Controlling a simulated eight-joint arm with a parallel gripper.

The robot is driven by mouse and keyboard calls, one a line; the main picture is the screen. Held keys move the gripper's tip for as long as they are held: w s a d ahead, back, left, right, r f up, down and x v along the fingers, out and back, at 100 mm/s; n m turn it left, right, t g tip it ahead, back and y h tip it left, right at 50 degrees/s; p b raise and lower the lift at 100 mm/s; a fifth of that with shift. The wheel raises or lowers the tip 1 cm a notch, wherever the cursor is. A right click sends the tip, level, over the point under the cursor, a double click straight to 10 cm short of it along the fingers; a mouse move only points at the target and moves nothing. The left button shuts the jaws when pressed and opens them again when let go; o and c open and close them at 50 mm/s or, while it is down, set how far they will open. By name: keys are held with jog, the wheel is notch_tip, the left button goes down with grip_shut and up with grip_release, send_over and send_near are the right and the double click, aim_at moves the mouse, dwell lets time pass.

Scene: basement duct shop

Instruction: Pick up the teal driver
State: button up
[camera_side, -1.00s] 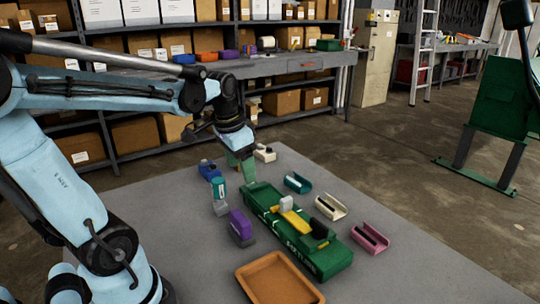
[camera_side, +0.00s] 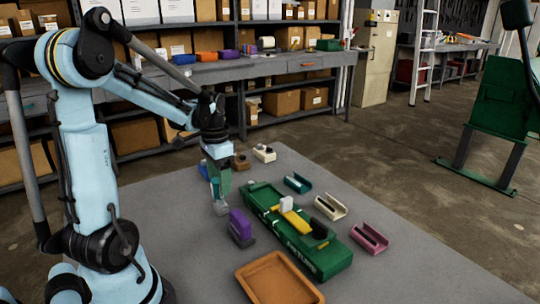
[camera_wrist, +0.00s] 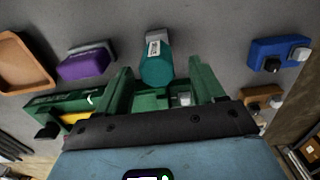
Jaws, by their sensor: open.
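The teal driver (camera_wrist: 157,68) is in the middle of the wrist view, with a grey part and a pale label at its far end. In the side view the teal driver (camera_side: 215,188) is largely hidden behind my jaws, above a grey block (camera_side: 220,208). My gripper (camera_wrist: 160,76) has green jaws, open, one on each side of the teal driver's near end in the wrist view. I cannot tell whether either jaw touches it. In the side view my gripper (camera_side: 224,180) points down at the driver from above.
A purple piece (camera_side: 241,223), a long green case (camera_side: 325,262) and an orange tray (camera_side: 244,276) stand nearby. Blue (camera_wrist: 272,53) and brown (camera_side: 241,161) pieces stand beyond. Teal (camera_side: 298,184), cream (camera_side: 331,207) and pink (camera_side: 370,239) cradles are at right. The table's right front is clear.

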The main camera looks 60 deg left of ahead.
aim_at(220, 194)
jog(key=shift+s+d+f, duration=0.1)
jog(key=shift+s+f, duration=0.05)
jog(key=shift+f, duration=2.6)
jog(key=c, duration=1.2)
grip_shut()
jog(key=shift+r, duration=0.15)
jog(key=shift+r, duration=0.55)
notch_tip(220, 194, up, 2)
jog(key=shift+r, duration=0.15)
jog(key=w+d+r, duration=0.1)
jog(key=d+r, duration=0.6)
jog(key=d, duration=0.4)
jog(key=shift+w+d+r, duration=0.15)
jog(key=shift+w+d, duration=0.05)
jog(key=shift+d, duration=0.1)
